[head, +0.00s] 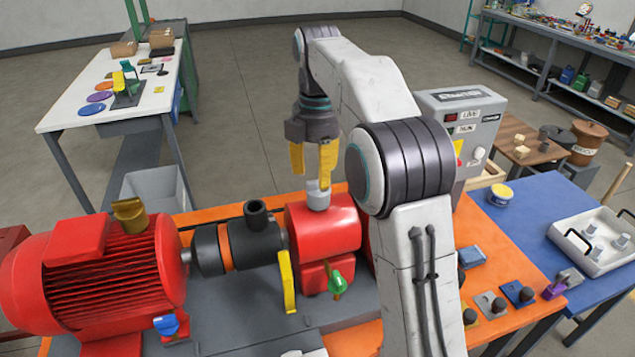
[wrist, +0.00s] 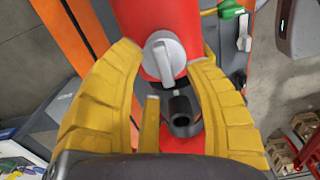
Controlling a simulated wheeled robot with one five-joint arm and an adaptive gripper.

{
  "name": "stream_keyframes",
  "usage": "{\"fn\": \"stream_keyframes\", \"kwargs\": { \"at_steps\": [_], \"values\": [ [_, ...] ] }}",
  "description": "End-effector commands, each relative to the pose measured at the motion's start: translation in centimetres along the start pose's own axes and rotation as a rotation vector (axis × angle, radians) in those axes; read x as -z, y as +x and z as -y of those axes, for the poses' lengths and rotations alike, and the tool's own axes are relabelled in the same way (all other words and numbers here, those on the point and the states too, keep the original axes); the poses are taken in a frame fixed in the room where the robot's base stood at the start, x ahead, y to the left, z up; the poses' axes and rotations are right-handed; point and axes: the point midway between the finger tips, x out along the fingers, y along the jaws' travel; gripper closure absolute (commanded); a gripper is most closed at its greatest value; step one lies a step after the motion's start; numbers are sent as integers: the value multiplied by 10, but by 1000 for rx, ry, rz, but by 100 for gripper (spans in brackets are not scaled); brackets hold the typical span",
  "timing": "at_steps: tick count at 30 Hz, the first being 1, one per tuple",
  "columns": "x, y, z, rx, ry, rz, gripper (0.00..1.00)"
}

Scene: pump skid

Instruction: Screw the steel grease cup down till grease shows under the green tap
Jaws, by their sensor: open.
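The steel grease cup (head: 318,195) stands upright on top of the red pump housing (head: 325,225). In the wrist view the grey cup (wrist: 163,60) shows from above with a raised bar across its top. My gripper (head: 316,184) is open above the cup, its yellow fingers pointing down. In the wrist view my gripper's fingers (wrist: 172,55) spread to either side of the cup, with gaps showing; no grip is visible. The green tap (head: 337,284) is on the housing's lower front. Its handle also shows in the wrist view (wrist: 232,10). Any grease beneath it is too small to tell.
A black bearing body with an upright stub (head: 257,215) joins the housing to a red motor (head: 95,275). A yellow lever (head: 288,280) hangs beside the tap. A grey control box (head: 463,125) stands behind my arm. A blue table (head: 545,215) is at right.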

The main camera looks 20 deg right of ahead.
Motion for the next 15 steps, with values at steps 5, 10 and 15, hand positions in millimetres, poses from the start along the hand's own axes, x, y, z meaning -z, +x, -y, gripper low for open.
{"fn": "stream_keyframes", "kwargs": {
  "at_steps": [5,10,15],
  "values": [
    [0,16,0,0,1,0,52],
    [0,21,0,-2,1,0,52],
    [0,22,0,-2,1,0,52]
  ]
}}
